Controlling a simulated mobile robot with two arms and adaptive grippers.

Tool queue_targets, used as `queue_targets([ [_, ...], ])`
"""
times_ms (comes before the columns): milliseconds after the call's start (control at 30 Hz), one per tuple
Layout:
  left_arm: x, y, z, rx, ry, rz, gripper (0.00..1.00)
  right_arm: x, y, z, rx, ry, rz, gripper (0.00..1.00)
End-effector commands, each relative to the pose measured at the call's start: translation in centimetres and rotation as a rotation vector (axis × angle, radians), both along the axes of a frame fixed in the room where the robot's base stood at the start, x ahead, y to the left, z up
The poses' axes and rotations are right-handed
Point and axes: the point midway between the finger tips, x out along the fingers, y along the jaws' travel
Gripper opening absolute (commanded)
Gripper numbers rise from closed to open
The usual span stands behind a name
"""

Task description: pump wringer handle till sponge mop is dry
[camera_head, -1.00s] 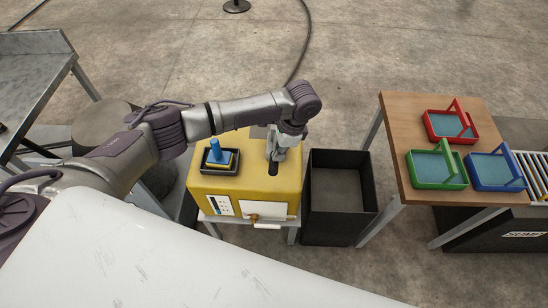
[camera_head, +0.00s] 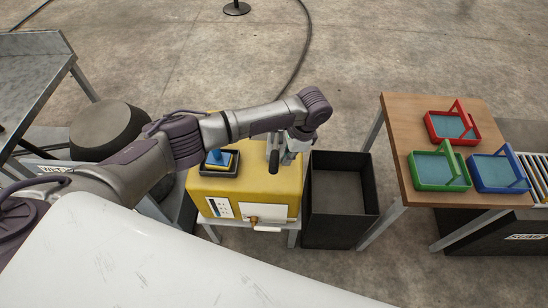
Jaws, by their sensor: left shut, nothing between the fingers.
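The yellow wringer (camera_head: 262,186) stands on a small white stand in the middle of the picture. A sponge mop with a blue handle (camera_head: 218,158) sits in a black tray (camera_head: 221,173) on its top left. My forearm hides part of the blue handle. My left gripper (camera_head: 288,158) is shut and empty at the wringer's top right edge. A grey upright piece with a dark lower end (camera_head: 273,153) shows beside it over the wringer top. I cannot tell whether this is the wringer handle or whether the gripper touches it. My right gripper is not in view.
An open black bin (camera_head: 340,230) stands right of the wringer. A wooden table (camera_head: 410,120) farther right holds a red (camera_head: 470,139), a green (camera_head: 442,185) and a blue tray (camera_head: 491,187). A dark round drum (camera_head: 100,125) and a metal bench (camera_head: 32,60) are at left.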

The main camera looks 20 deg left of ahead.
Motion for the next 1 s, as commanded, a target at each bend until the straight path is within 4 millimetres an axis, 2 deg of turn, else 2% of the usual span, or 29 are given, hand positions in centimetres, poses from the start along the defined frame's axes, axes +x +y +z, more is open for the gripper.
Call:
queue_targets([
  [300,0.2,-0.3,0.2,0.001,0.0,0.0,0.0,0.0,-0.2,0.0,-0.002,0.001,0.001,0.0],
  [433,0.3,-0.6,1.0,-0.001,-0.001,-0.001,0.0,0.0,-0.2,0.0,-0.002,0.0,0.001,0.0],
  [567,0.6,-1.1,3.2,-0.002,-0.003,-0.002,0.0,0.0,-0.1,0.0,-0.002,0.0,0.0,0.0],
  [800,1.3,-2.3,8.2,0.001,-0.003,-0.001,0.0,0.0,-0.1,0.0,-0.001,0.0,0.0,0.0],
  [1000,1.6,-2.9,10.9,0.001,0.0,0.0,0.0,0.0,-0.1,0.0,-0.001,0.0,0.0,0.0],
])
